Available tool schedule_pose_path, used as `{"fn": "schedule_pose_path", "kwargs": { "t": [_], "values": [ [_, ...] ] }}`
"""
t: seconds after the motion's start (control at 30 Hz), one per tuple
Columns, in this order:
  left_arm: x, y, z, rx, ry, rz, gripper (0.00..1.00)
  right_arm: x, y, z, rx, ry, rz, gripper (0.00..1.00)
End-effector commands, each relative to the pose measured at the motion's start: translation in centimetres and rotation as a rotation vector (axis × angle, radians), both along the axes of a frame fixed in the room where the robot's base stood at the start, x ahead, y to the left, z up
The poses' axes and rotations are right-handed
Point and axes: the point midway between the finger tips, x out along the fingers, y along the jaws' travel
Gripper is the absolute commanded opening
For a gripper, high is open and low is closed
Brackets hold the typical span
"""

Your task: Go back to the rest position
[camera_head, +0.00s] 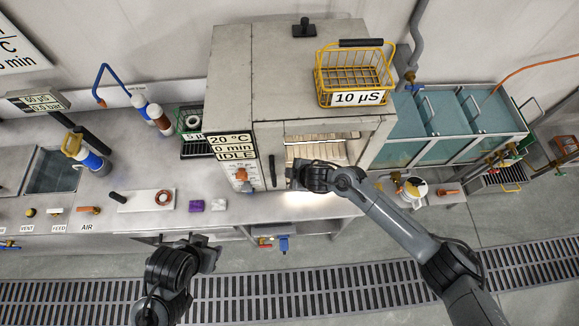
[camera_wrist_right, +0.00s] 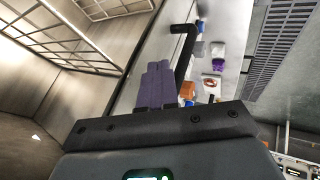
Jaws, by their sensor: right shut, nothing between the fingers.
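My right gripper (camera_head: 297,177) is at the front opening of the grey cabinet (camera_head: 232,70), beside its dark upright handle (camera_head: 272,172). In the right wrist view its purple fingers (camera_wrist_right: 155,84) are together with nothing between them. The black handle (camera_wrist_right: 184,52) stands just past the fingertips there; I cannot tell whether they touch. My left gripper (camera_head: 210,257) hangs over the floor in front of the bench, away from any object. Its fingers are too dark and small to read.
The cabinet is open, with wire racks (camera_wrist_right: 62,45) inside. A yellow basket (camera_head: 353,75) labelled 10 µS stands on top. The bench (camera_head: 110,185) carries a white tray with a reddish ring (camera_head: 164,197) and purple blocks (camera_head: 197,205). Teal tanks (camera_head: 436,112) stand at right. The floor in front is clear.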

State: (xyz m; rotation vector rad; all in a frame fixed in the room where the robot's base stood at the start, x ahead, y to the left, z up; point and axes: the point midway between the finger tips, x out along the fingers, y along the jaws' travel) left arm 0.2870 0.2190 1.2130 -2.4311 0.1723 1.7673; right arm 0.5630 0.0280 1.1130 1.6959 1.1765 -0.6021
Motion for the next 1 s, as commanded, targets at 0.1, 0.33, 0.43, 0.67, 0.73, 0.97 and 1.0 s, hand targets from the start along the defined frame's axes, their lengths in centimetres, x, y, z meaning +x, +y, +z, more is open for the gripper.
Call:
{"fn": "schedule_pose_path", "kwargs": {
  "t": [0.1, 0.33, 0.43, 0.67, 0.73, 0.97, 1.0],
  "values": [
    [0.0, 0.0, 1.4, 0.001, 0.0, -0.001, 0.41, -0.5, -0.2, 1.3, 0.0, 0.002, 0.005, 0.0],
    [0.0, 0.0, 2.0, 0.0, 0.001, 0.0, 0.41, -1.1, -0.3, 1.5, 0.001, 0.007, 0.009, 0.0],
    [0.0, 0.0, 2.0, -0.002, 0.0, 0.002, 0.41, -2.3, -0.3, 0.3, 0.001, 0.03, 0.009, 0.0],
    [0.0, -0.2, 1.9, -0.011, 0.002, 0.007, 0.41, -11.0, 0.7, -6.3, 0.039, 0.195, -0.006, 0.0],
    [0.0, -0.3, 1.9, -0.012, 0.001, 0.008, 0.41, -15.2, 2.3, -7.5, 0.101, 0.266, -0.026, 0.0],
    [0.0, -0.2, 1.9, -0.011, 0.002, 0.008, 0.41, -22.8, 4.8, -5.0, 0.322, 0.388, -0.251, 0.0],
    [0.0, -0.2, 1.9, -0.011, 0.002, 0.008, 0.41, -23.3, 4.2, -4.2, 0.345, 0.398, -0.313, 0.0]
  ]
}}
